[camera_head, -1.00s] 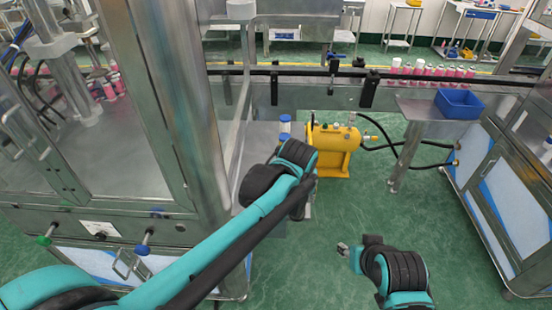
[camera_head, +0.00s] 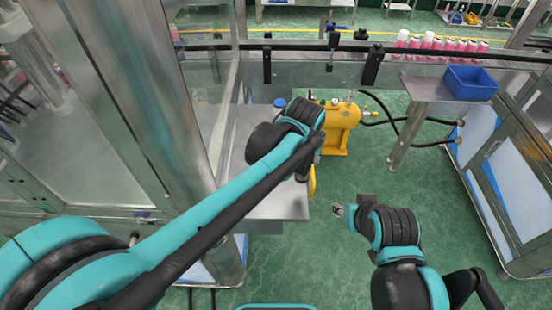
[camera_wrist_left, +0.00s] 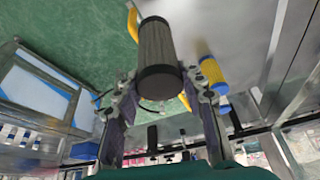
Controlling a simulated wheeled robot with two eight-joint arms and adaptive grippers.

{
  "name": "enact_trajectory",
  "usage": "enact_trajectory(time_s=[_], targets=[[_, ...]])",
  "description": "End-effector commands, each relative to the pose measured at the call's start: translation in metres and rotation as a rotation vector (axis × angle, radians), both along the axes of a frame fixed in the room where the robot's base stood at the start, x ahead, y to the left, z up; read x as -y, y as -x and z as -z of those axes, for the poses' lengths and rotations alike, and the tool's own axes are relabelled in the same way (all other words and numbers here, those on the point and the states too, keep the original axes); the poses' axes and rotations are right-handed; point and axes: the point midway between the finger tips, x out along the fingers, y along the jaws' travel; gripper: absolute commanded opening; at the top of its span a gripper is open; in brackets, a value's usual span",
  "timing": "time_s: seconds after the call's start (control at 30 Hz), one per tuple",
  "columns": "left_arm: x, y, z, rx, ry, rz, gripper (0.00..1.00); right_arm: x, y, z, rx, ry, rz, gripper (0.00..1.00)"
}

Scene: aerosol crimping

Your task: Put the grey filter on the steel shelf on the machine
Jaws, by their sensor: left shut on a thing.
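The grey filter (camera_wrist_left: 158,50) is a dark ribbed cylinder with a black end cap. My left gripper (camera_wrist_left: 160,84) is shut on it in the left wrist view. In the head view my left arm covers the gripper and the filter. The steel shelf (camera_head: 276,205) juts from the machine, left of and below my left wrist. It also shows in the left wrist view (camera_wrist_left: 235,38), behind a yellow filter with a blue end (camera_wrist_left: 212,74). My right gripper (camera_head: 338,210) hangs over the floor, right of the shelf; its finger opening is too small to judge.
A yellow tank (camera_head: 340,125) with black hoses stands on the floor behind my left wrist. A side table (camera_head: 425,88) with a blue bin (camera_head: 468,84) is at the right. Machine posts and glass (camera_head: 205,85) stand left of the shelf. Green floor is clear around my right arm.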

Motion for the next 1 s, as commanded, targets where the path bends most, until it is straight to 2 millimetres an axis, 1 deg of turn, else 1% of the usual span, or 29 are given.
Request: enact_trajectory(time_s=[0.03, 0.2, 0.3, 0.37, 0.53, 0.73, 0.8, 1.0], targets=[[-0.014, -0.006, 0.012, 0.000, 0.001, -0.007, 0.00, 0.000, 0.000, 0.007, 0.000, 0.000, 0.000, 0.40], [-0.049, -0.023, 0.035, 0.000, 0.000, -0.005, 0.00, 0.000, 0.000, 0.018, 0.000, 0.000, 0.000, 0.40], [-0.063, -0.030, 0.044, 0.000, 0.000, -0.003, 0.00, 0.000, 0.000, 0.022, 0.000, 0.000, 0.000, 0.40], [-0.068, -0.032, 0.047, 0.000, 0.001, -0.003, 0.00, 0.000, 0.000, 0.023, 0.000, 0.000, 0.000, 0.40], [-0.073, -0.035, 0.054, 0.000, 0.000, 0.001, 0.00, 0.000, 0.000, 0.026, 0.000, 0.000, 0.000, 0.40], [-0.072, -0.034, 0.084, 0.000, 0.000, 0.001, 0.00, 0.000, 0.000, 0.039, 0.000, 0.000, 0.000, 0.40], [-0.072, -0.035, 0.090, 0.000, 0.000, 0.001, 0.00, 0.000, 0.000, 0.041, 0.000, 0.000, 0.000, 0.40], [-0.072, -0.034, 0.088, 0.000, 0.000, 0.001, 0.00, 0.000, 0.000, 0.039, 0.000, 0.000, 0.000, 0.40]])
